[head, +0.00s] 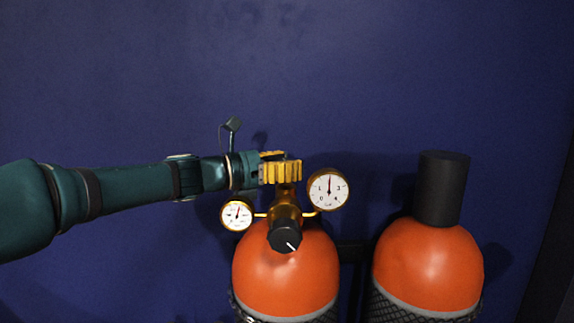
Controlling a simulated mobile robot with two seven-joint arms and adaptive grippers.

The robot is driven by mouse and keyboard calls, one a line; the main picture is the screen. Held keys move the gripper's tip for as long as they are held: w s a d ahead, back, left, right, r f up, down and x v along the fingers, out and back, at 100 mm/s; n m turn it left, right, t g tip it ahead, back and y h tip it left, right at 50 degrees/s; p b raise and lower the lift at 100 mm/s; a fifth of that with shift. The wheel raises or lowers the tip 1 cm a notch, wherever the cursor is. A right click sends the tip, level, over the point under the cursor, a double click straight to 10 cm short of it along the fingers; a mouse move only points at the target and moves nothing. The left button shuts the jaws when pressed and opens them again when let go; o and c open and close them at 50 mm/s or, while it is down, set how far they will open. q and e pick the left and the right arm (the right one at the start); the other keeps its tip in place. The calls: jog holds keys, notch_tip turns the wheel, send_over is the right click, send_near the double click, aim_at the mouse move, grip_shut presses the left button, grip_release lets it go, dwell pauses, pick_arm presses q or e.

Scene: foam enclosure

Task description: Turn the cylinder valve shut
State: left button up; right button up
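The left orange cylinder (285,275) stands upright with a brass valve and regulator body (287,204) on top. A black knob (285,236) with a white pointer line faces me on the front of that body. My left gripper (282,168) reaches in from the left, its yellow ribbed fingers level across the top of the brass body. The near finger hides most of what lies between the fingers, so I cannot tell whether they press on the valve's top. My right gripper is not in view.
A large round gauge (328,189) sits right of the brass body and a smaller gauge (237,214) sits left of it, below my gripper. A second orange cylinder (428,265) with a black cap (442,188) stands at the right. A dark blue wall (400,70) is behind.

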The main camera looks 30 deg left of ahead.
pick_arm(q)
jog(key=shift+a+r+m+g+h+p, duration=0.1)
jog(key=shift+m+g+h+p, duration=0.8)
jog(key=shift+g+h+p, duration=0.1)
jog(key=shift+m+g+h+p, duration=0.65)
jog(key=shift+m+g+h, duration=0.15)
jog(key=shift+g, duration=0.2)
jog(key=o, duration=1.2)
jog(key=shift+s, duration=0.1)
